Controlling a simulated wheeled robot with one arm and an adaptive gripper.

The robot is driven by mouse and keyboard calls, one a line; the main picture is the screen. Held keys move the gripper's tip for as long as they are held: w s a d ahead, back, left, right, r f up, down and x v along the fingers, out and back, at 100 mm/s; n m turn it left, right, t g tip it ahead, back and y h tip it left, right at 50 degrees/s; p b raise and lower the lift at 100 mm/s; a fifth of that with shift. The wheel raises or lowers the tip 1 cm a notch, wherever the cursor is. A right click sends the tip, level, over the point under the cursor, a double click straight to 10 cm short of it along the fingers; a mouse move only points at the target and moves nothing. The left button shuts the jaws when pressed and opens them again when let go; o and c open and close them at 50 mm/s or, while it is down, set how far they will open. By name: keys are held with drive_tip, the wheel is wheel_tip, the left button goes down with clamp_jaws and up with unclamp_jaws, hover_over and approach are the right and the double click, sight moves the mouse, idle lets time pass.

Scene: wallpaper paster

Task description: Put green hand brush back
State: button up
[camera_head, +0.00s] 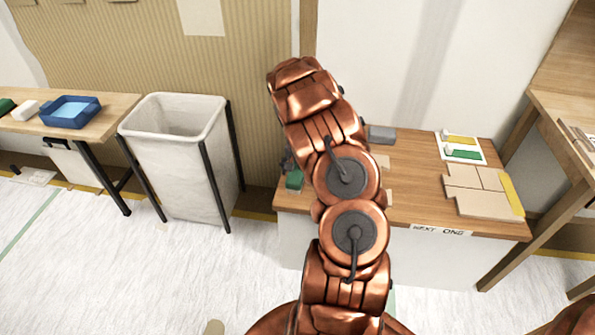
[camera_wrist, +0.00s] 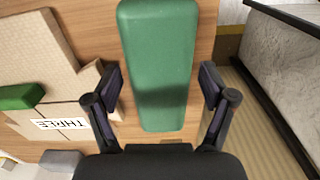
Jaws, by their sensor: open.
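A long green block-shaped thing, which looks like the green hand brush (camera_wrist: 160,60), fills the upper middle of the wrist view, over the wooden table. It runs between the two fingers of my gripper (camera_wrist: 162,86), which are open, with a gap on each side of it. My arm hides most of that area, and only a dark bit of the gripper shows there.
Cardboard pieces (camera_wrist: 50,60), a smaller green block (camera_wrist: 20,97) and a grey block (camera_wrist: 60,159) lie left of the brush in the wrist view. A white bin (camera_head: 180,160) stands left of the table. Flat boards (camera_head: 480,190) lie at the table's right.

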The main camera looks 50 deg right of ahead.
sight(297, 168)
drive_tip(key=shift+r, duration=0.15)
idle(0.4)
wheel_tip(297, 168, up, 8)
drive_tip(key=shift+w+f, duration=0.1)
drive_tip(key=shift+f, duration=0.15)
drive_tip(key=s+a+r+n, duration=0.2)
drive_tip(key=s+a+r, duration=0.25)
drive_tip(key=a, duration=0.35)
drive_tip(key=s+a+r+n+g, duration=0.1)
drive_tip(key=s+a+r, duration=0.2)
drive_tip(key=a+r, duration=0.3)
drive_tip(key=s+a+r+n, duration=0.2)
drive_tip(key=s+a+r, duration=0.15)
drive_tip(key=a, duration=0.55)
drive_tip(key=s+a+r+n+g, duration=0.1)
drive_tip(key=s+a+n, duration=0.2)
drive_tip(key=s+a, duration=0.4)
drive_tip(key=s+a+r+n, duration=0.2)
drive_tip(key=s+a, duration=0.5)
drive_tip(key=s, duration=0.5)
drive_tip(key=shift+s+n+g, duration=0.25)
drive_tip(key=shift+n+g, duration=0.15)
drive_tip(key=shift+n, duration=0.5)
drive_tip(key=shift+r, duration=0.1)
